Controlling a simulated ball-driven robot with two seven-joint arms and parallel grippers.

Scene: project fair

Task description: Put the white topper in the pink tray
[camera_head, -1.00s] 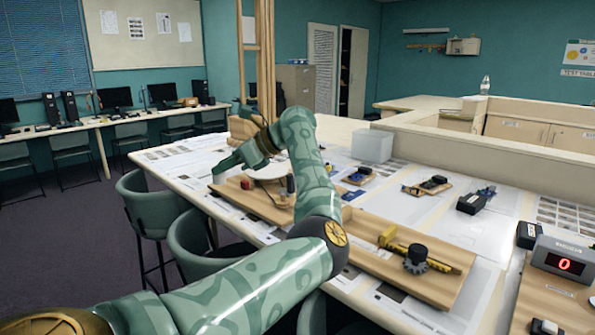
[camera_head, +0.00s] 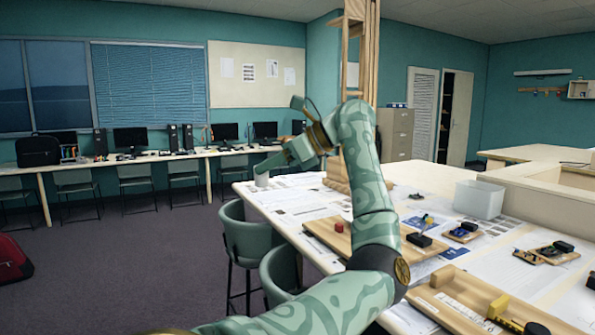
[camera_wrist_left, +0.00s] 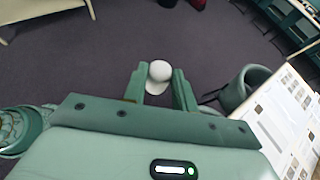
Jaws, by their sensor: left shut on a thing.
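My left gripper (camera_head: 267,170) is at the end of the raised arm, near the far left edge of the table in the head view. It is shut on the white topper (camera_wrist_left: 158,72), a small rounded white piece between the two fingers in the left wrist view. In the head view the topper (camera_head: 261,181) shows as a pale bit below the fingertips. In the wrist view, dark floor lies behind it. I see no pink tray in either view. My right gripper is not in view.
The long table (camera_head: 300,262) holds a wooden board with a red block (camera_head: 339,227), small gadgets and a clear bin (camera_head: 479,199). A wooden post frame (camera_head: 358,50) rises behind my arm. Green chairs (camera_head: 243,238) stand along the left edge; open floor lies further left.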

